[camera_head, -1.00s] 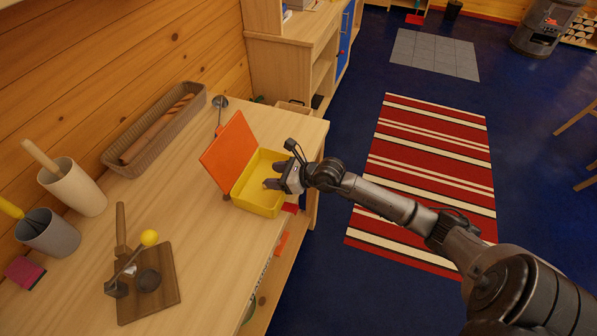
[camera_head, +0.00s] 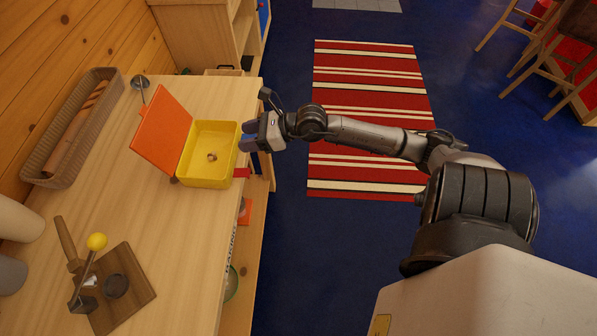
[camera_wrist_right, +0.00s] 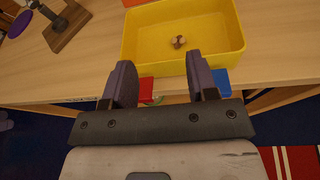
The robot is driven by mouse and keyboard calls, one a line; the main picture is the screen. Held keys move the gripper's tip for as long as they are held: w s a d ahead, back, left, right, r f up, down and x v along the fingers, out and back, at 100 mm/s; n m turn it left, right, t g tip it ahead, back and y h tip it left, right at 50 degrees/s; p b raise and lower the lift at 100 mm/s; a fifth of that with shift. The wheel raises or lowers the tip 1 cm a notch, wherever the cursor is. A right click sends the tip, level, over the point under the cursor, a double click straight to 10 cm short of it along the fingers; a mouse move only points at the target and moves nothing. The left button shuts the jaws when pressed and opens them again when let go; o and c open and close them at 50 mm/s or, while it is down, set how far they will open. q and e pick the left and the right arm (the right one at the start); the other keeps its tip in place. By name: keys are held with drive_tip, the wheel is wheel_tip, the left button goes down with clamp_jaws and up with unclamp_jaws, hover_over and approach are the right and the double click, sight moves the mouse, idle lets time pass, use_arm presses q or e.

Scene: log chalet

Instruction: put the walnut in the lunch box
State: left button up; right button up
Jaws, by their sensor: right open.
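The walnut (camera_head: 212,157) is a small brown nut lying on the floor of the yellow lunch box (camera_head: 207,180). The box's orange lid (camera_head: 163,130) is raised on its left side. The walnut also shows in the right wrist view (camera_wrist_right: 178,42), inside the box (camera_wrist_right: 215,45). My right gripper (camera_head: 247,138) is open and empty, just outside the box's right wall, by the counter edge. In the right wrist view its two fingers (camera_wrist_right: 165,85) stand apart, with nothing between them. My left gripper is not in view.
A wooden board (camera_head: 122,290) with a yellow-knobbed tool lies at the lower left of the counter. A wicker basket (camera_head: 72,130) with a rolling pin stands along the wall. The counter between the board and box is clear. A striped rug (camera_head: 365,90) lies on the floor.

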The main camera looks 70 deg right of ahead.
drive_tip(key=s+a+r+m+t, duration=0.35)
drive_tip(key=a+m+t, duration=0.2)
drive_tip(key=m, duration=0.45)
drive_tip(key=s+d+f+m+g+h, duration=0.1)
drive_tip(key=s+f+m+g+h, duration=0.4)
drive_tip(key=m, duration=0.7)
drive_tip(key=s+f+m+g+h, duration=0.25)
drive_tip(key=f+m+h, duration=0.4)
drive_tip(key=m, duration=0.55)
drive_tip(key=s+a+f+m+g+y, duration=0.3)
drive_tip(key=s+a+f+g+y, duration=0.2)
drive_tip(key=s+a, duration=0.7)
wheel_tip(320, 180, down, 2)
drive_tip(key=g, duration=0.2)
drive_tip(key=shift+a+f+m+g+y, duration=0.25)
drive_tip(key=shift+m+g+y, duration=0.05)
drive_tip(key=shift+g+y, duration=0.1)
